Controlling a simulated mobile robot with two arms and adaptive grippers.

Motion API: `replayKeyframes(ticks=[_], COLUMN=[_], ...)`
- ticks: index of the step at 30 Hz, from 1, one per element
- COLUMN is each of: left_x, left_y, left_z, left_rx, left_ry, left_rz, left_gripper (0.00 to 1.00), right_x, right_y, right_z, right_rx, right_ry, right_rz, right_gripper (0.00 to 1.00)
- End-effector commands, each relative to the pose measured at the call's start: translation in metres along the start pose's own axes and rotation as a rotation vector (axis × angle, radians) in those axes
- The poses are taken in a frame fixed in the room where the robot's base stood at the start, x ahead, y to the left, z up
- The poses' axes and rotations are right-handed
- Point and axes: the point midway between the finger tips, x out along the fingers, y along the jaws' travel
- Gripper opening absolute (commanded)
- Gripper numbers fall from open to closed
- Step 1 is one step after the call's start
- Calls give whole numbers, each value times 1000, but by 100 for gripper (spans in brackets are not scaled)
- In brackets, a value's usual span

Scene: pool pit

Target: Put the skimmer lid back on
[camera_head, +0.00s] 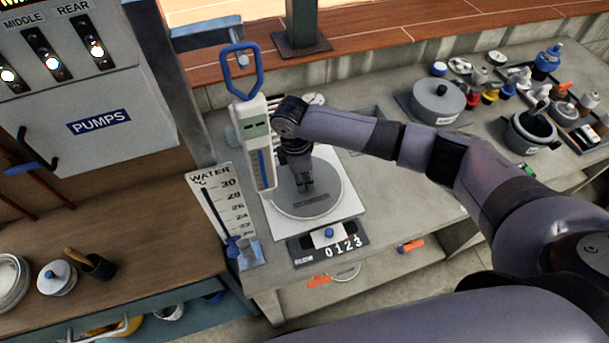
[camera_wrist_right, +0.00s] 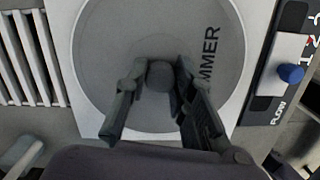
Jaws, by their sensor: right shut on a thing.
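The skimmer lid is a round grey disc (camera_head: 325,208) lying over a white square frame (camera_head: 354,209) on the grey bench. In the right wrist view the lid (camera_wrist_right: 105,60) fills most of the frame's middle, with part of its dark lettering showing. My right gripper (camera_head: 305,187) points down at the lid's centre. In the right wrist view its fingers (camera_wrist_right: 160,88) are shut on the lid's round knob (camera_wrist_right: 160,74). I cannot tell whether the lid rests in the frame or hangs just above it. My left gripper is not in view.
A dark panel with digits and a blue knob (camera_head: 329,233) sits in front of the frame. A water thermometer board (camera_head: 216,200) and a blue-handled gauge (camera_head: 254,130) stand close left. A grey lidded pot (camera_head: 437,103) and several small items stand right.

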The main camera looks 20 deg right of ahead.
Motion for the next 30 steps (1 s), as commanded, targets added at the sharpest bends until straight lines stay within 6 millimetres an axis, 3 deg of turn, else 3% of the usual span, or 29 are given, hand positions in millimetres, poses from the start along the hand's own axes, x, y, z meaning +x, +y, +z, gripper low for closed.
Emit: replayKeyframes(ticks=[14, 15, 25, 30], left_x=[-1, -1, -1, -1], left_y=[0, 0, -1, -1], left_z=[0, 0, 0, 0], left_rx=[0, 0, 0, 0], left_ry=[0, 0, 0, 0], left_rz=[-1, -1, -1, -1], left_gripper=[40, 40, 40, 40], right_x=[3, 3, 3, 3], right_y=[0, 0, 0, 0], right_z=[0, 0, 0, 0], right_rx=[0, 0, 0, 0], right_ry=[0, 0, 0, 0], right_rz=[0, -1, 0, 0], right_gripper=[0, 25, 47, 47])
